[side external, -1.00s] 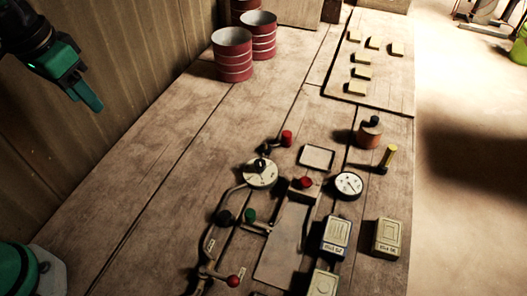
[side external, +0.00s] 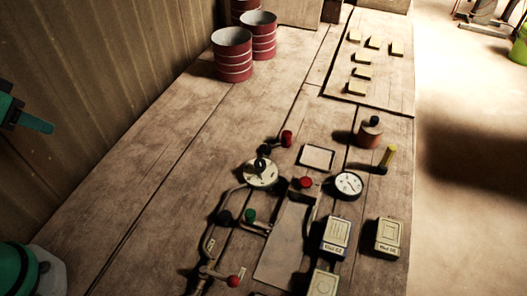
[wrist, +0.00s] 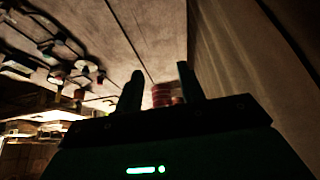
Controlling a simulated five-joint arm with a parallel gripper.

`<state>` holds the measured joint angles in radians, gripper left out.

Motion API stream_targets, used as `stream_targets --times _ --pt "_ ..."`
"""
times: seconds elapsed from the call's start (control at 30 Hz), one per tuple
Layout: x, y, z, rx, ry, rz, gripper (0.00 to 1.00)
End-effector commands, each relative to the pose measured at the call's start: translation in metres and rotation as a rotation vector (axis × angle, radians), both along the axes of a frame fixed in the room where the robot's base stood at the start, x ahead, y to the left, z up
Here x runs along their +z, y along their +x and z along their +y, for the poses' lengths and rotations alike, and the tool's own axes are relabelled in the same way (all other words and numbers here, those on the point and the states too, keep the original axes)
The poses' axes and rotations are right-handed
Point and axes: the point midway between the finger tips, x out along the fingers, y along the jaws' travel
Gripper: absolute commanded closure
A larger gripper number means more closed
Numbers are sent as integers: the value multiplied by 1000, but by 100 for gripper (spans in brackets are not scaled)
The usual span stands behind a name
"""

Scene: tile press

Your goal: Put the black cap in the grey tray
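A small square tray (side external: 316,158) with a dark rim and a pale floor lies on the bench in the side view; it looks empty. A small black cap-like piece (side external: 375,120) sits on top of a brown cylinder to the right of the tray. I cannot tell for sure that it is the black cap, as other dark knobs stand nearby. My gripper (side external: 38,124) shows only partly at the left edge of the side view, far from both. In the wrist view my gripper (wrist: 160,82) has its two fingers apart with nothing held between them.
Red drums (side external: 232,55) stand at the back left. A dial gauge (side external: 348,185), a yellow-topped peg (side external: 388,158), pipework with a red knob (side external: 233,281) and pale boxes (side external: 388,237) crowd the front right. A board (side external: 385,75) holds several small blocks.

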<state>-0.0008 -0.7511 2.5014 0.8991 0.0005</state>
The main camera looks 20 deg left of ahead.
Motion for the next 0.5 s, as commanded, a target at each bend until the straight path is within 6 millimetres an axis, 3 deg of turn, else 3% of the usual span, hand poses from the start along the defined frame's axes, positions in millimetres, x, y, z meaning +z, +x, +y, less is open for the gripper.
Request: stream_targets --times 0.27,0.5 --pt "0 2 -2 2 -7 5 61" --pt "-3 20 -20 29 -54 39 61"
